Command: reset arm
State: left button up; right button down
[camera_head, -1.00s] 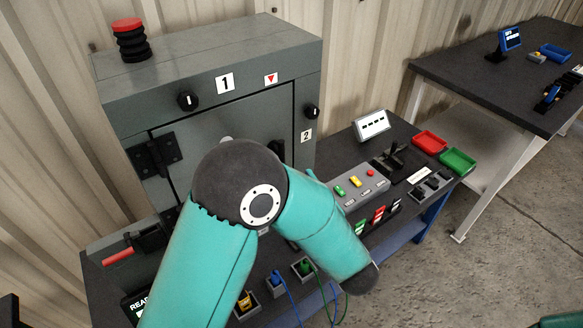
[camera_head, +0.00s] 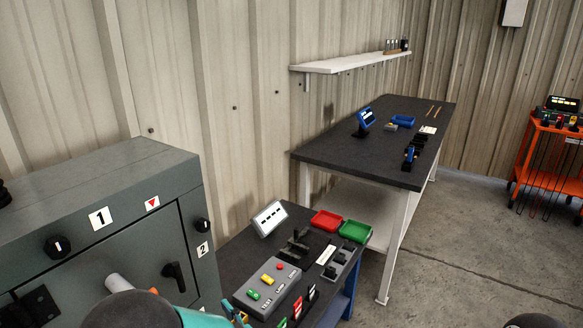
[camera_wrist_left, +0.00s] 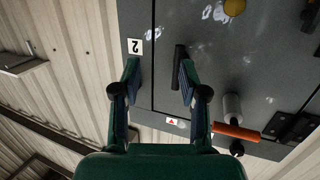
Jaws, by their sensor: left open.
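My left gripper (camera_wrist_left: 158,82) is open in the left wrist view, its two fingers apart in front of the grey enclosure (camera_wrist_left: 215,75). The enclosure's black door handle (camera_wrist_left: 179,62) shows beside the right-hand finger; I cannot tell whether they touch. The plate marked 2 (camera_wrist_left: 135,46) lies near the left-hand finger. In the head view, the grey enclosure (camera_head: 120,180) stands at the left with its door shut, and the handle (camera_head: 174,276) shows on it. My left arm shows only at the bottom edge there. My right gripper is not in view.
A bench beside the enclosure holds a button box (camera_head: 268,289), a red tray (camera_head: 326,220) and a green tray (camera_head: 355,231). A dark table (camera_head: 345,155) stands behind, below a white shelf (camera_head: 345,64). An orange cart (camera_head: 550,150) is far right. Floor between is clear.

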pick_arm(q)
jog(key=f+m+g+h, duration=0.1)
jog(key=f+h, duration=0.1)
jog(key=f, duration=0.4)
jog(key=s+f+m+g+h, duration=0.1)
jog(key=f+h, duration=0.2)
jog(key=f, duration=0.3)
jog(key=d+f+m+g+h, duration=0.1)
jog(key=f+h, duration=0.2)
jog(key=f, duration=0.3)
jog(key=shift+s+m, duration=0.15)
jog(key=shift+m, duration=0.15)
jog(key=s+d+f+m+g+h, duration=0.1)
jog(key=s+d+f+g+h, duration=0.1)
jog(key=s, duration=0.8)
jog(key=s+d+f+m+g+h, duration=0.1)
jog(key=s+f+g+h, duration=0.3)
jog(key=s+f, duration=0.5)
jog(key=s+d+g, duration=0.1)
jog(key=g, duration=0.1)
jog(key=shift+s+f+g+h, duration=0.15)
jog(key=shift+g+h, duration=0.25)
